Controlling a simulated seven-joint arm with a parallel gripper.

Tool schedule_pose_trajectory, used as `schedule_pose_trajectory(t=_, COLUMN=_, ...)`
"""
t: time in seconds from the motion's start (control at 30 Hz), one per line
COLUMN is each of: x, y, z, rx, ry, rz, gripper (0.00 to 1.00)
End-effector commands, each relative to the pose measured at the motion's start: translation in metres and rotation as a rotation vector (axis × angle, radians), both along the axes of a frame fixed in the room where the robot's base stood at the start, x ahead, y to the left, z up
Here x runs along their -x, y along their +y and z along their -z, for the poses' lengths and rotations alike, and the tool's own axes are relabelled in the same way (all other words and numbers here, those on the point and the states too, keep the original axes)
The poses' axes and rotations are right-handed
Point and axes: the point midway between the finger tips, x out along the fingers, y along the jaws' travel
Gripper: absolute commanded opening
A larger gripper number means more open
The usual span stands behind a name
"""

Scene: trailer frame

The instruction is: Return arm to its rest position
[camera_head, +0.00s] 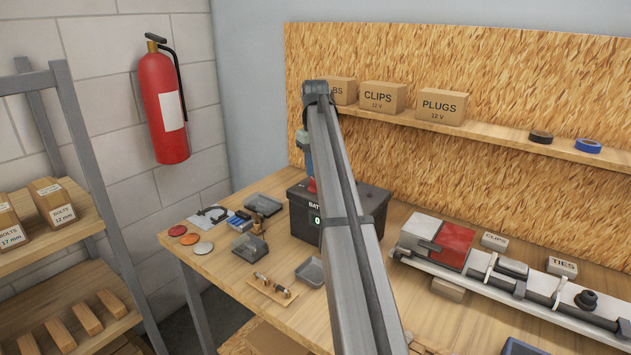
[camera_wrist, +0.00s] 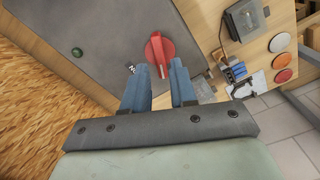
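My arm (camera_head: 345,210) reaches up through the middle of the head view and bends down at its top end. My gripper (camera_wrist: 159,72) points down over the dark battery box (camera_head: 374,205), with its two blue fingers apart and nothing seen held between them. A red switch (camera_wrist: 160,48) on the box top (camera_wrist: 108,40) shows just beyond the fingertips; I cannot tell how large the gap to it is. In the head view the arm hides part of the gripper and of the box.
The wooden bench (camera_head: 232,277) carries small trays, coloured discs (camera_head: 190,239) and a long metal assembly (camera_head: 500,275) at right. A shelf with cartons (camera_head: 384,97) runs along the back board. A rack (camera_head: 95,190) stands at left, near a wall-hung fire extinguisher (camera_head: 160,110).

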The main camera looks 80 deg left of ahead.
Motion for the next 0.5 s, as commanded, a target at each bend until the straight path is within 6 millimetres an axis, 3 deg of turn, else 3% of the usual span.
schedule_pose_trajectory(t=0.23, x=0.0, y=-0.001, z=0.029, rx=0.0, ry=0.0, rz=0.0, gripper=0.27)
schedule_pose_trajectory(t=0.5, x=0.0, y=0.0, z=0.04, rx=-0.001, ry=0.0, rz=0.0, gripper=0.27)
